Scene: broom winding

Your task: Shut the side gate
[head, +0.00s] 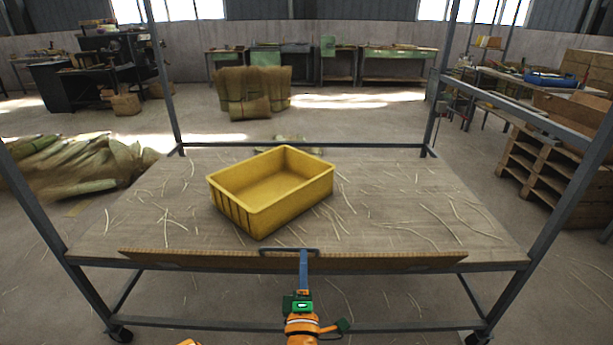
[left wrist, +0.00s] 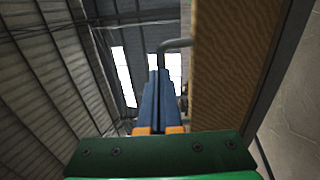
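The side gate (head: 200,258) is a long, thin wooden panel along the near edge of a metal-framed cart. In the head view it shows as a narrow strip, nearly edge-on, so its exact tilt is hard to tell. A grey bar handle (head: 283,249) is on it, and it also shows bent beside the wood in the left wrist view (left wrist: 176,43). My left gripper (head: 303,253) reaches up from below to the handle. Its blue fingers (left wrist: 158,80) are together, with the bar at their tips. My right gripper is not in view.
A yellow crate (head: 272,190) stands on the cart deck (head: 400,200), which is strewn with pale straws. Upright grey posts (head: 160,70) rise at the cart's corners.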

